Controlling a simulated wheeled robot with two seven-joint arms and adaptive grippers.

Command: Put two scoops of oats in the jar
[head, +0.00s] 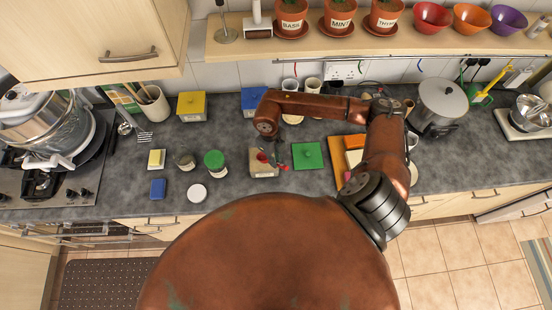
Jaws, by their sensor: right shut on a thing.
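A pale, squarish canister (264,171) stands on the counter in the middle. A flat green lid (307,155) lies to its right. My right gripper (271,158) is over the canister's top, at the end of my arm that reaches in from the right. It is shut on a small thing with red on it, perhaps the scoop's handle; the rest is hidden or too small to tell. A small glass jar (185,161) stands to the left, with a round white lid (197,193) in front of it. A green-lidded jar (215,162) stands between jar and canister. My left gripper is not in view.
A yellow canister (191,106) and a blue canister (255,103) stand behind. A butter-coloured block (156,159) and a blue sponge-like block (157,190) lie at left. A steel pot (440,104) stands at right. A shelf (370,42) overhangs the back.

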